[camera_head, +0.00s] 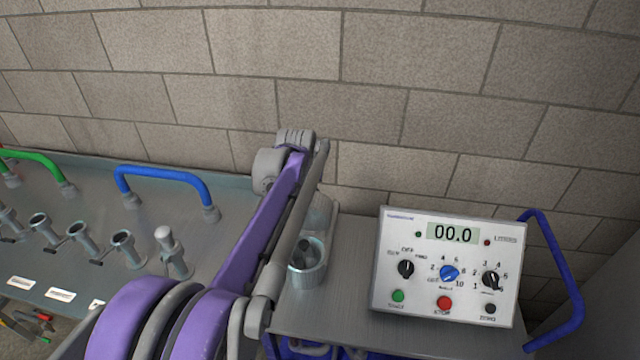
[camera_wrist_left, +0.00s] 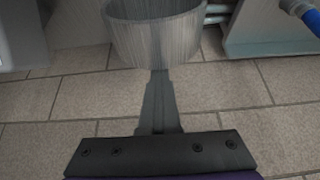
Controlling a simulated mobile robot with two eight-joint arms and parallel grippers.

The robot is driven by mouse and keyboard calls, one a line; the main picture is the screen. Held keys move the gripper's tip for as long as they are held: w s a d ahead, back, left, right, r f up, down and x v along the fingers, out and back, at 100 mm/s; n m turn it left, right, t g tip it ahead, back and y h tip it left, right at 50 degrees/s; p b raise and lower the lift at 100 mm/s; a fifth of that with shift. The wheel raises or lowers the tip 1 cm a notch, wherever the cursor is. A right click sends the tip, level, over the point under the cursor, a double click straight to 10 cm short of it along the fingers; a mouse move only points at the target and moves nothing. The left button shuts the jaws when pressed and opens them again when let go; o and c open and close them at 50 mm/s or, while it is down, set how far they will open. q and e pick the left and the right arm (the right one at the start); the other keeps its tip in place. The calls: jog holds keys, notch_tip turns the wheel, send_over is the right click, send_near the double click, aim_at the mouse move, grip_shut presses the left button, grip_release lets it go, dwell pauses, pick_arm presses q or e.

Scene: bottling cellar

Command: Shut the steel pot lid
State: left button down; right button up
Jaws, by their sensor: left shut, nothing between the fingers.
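The steel pot (camera_head: 308,274) stands on the metal top left of the meter box, just right of my arm. Its top is open, with something dark inside that I cannot make out. A grey, rounded shape behind the pot (camera_head: 321,212) looks like the raised lid, partly hidden by my arm. In the left wrist view, my left gripper (camera_wrist_left: 160,78) is shut and empty. Its tips point at a brushed steel round piece (camera_wrist_left: 155,35); I cannot tell whether this is pot or lid, or whether they touch. In the head view my gripper cannot be made out.
A white meter box (camera_head: 445,265) with knobs and a display stands close right of the pot. A blue handle (camera_head: 555,285) is at its right. On the left bench are another blue handle (camera_head: 165,175), a green handle (camera_head: 35,155) and several metal valves. A block wall closes the back.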

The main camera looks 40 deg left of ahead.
pick_arm(q)
jog(key=s+t, duration=0.1)
jog(key=s+d+t+y, duration=0.1)
jog(key=s, duration=0.1)
jog(key=s+d+t, duration=0.1)
jog(key=shift+s+d+f+y+b, duration=0.15)
jog(key=shift+s+y+b, duration=0.25)
jog(key=s+d+t+b, duration=0.1)
jog(key=s+f+t+y, duration=0.1)
jog(key=s, duration=0.1)
jog(key=shift+s+d+t+b, duration=0.1)
jog(key=shift+d+t+b, duration=0.2)
jog(key=shift+d+b, duration=0.1)
jog(key=t+y+b, duration=0.4)
jog(key=t+b, duration=0.3)
jog(key=b, duration=0.9)
send_near(305, 207)
notch_tip(305, 207, down, 3)
jog(key=s+d, duration=0.1)
jog(key=s, duration=0.1)
jog(key=shift+s+d+f, duration=0.25)
jog(key=shift+s+f, duration=0.05)
jog(key=shift+f, duration=0.3)
pick_arm(e)
notch_tip(305, 207, down, 22)
jog(key=s+g, duration=0.1)
jog(key=s, duration=0.1)
jog(key=shift+s, duration=0.35)
jog(key=shift+d, duration=0.1)
